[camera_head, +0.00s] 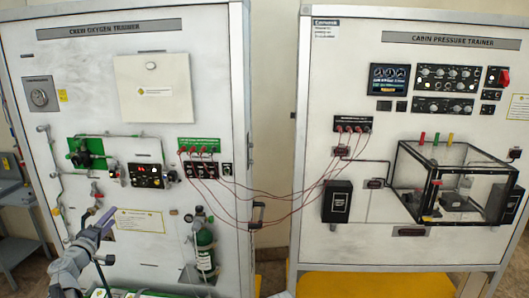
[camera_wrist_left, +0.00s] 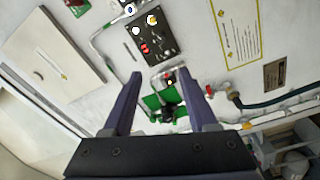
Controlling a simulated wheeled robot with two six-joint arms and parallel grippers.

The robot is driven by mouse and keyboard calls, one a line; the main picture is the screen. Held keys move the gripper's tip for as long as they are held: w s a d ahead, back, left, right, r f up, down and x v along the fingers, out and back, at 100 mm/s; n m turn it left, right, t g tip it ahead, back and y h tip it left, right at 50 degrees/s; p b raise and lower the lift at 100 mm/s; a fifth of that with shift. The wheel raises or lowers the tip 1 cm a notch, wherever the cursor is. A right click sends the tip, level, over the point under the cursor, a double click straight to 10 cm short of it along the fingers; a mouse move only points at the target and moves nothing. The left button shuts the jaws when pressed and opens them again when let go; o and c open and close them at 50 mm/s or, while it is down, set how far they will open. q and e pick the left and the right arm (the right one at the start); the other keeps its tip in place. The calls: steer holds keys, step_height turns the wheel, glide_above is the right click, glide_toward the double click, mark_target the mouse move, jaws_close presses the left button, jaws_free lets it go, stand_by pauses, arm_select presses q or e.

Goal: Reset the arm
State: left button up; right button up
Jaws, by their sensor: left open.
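My left gripper (camera_head: 101,216) reaches up from the lower left in front of the white crew oxygen trainer panel (camera_head: 120,60). In the left wrist view its two purple fingers (camera_wrist_left: 163,68) are spread apart with nothing held between them. Beyond the fingers, a green plate with a black knob (camera_wrist_left: 167,112) and a black control box (camera_wrist_left: 150,40) show on the panel. I cannot tell the exact gap between the fingertips and the panel. My right gripper is in neither view.
A green oxygen cylinder (camera_head: 204,250) is mounted low on the panel, right of the gripper. Red cables (camera_head: 265,193) hang across the gap to the cabin pressure trainer (camera_head: 350,90), which carries a clear box (camera_head: 450,165). A grey bench (camera_head: 14,195) stands at far left.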

arm_select(q)
steer(key=s+d+f+m+g+h, duration=0.1)
steer(key=d+f+m+g+h, duration=0.25)
steer(key=d, duration=0.75)
steer(key=d+f+m+g+h, duration=0.2)
steer(key=d+f+m+h, duration=0.15)
steer(key=d, duration=0.85)
steer(key=s+d+f+m+g, duration=0.2)
steer(key=s+d+f+g, duration=0.15)
steer(key=d, duration=0.35)
steer(key=s+d+f+m+g, duration=0.2)
steer(key=s+d+f, duration=0.2)
steer(key=d, duration=0.4)
steer(key=s+d+f+m+g+y, duration=0.2)
steer(key=s+d+f+g, duration=0.15)
steer(key=s, duration=0.35)
steer(key=s+d+f+m+g+y, duration=0.2)
steer(key=s+d+f+g, duration=0.15)
steer(key=s, duration=0.25)
steer(key=s+f+m+g+y, duration=0.1)
steer(key=s+y, duration=0.4)
steer(key=s, duration=0.4)
steer(key=shift+s+a+f+m, duration=0.2)
steer(key=shift+a+m, duration=0.15)
steer(key=shift+m, duration=0.05)
